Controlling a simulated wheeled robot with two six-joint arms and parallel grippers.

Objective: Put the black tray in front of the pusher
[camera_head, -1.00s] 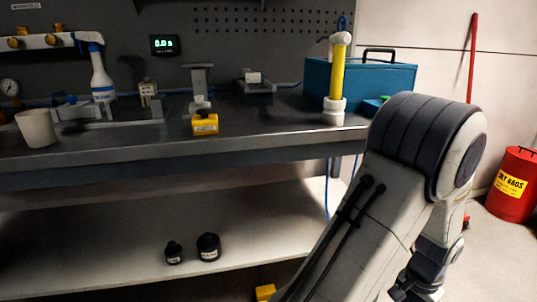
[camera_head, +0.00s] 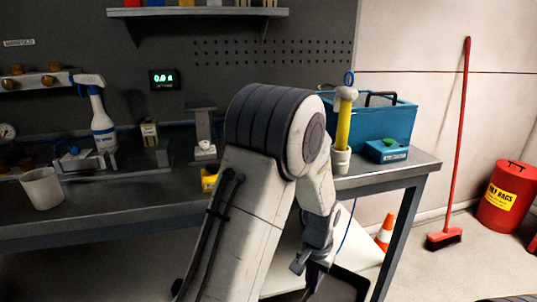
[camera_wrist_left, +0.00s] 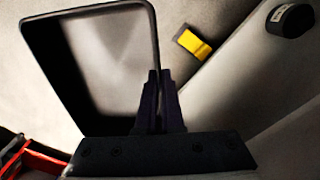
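The black tray (camera_wrist_left: 105,60) fills the left of the left wrist view, with an empty, pale-looking inside. My left gripper (camera_wrist_left: 162,100) is shut on its right-hand wall near the rim. In the head view the left gripper (camera_head: 310,262) is low at the bench's right end, below the benchtop. The tray (camera_head: 350,272) shows there only in part, cut off by the lower picture edge. I cannot tell for certain which bench fixture is the pusher; a grey upright fixture (camera_head: 203,130) stands left of my arm. My right gripper is not in view.
A cone (camera_head: 385,233), broom (camera_head: 455,160) and red can (camera_head: 508,195) stand right.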

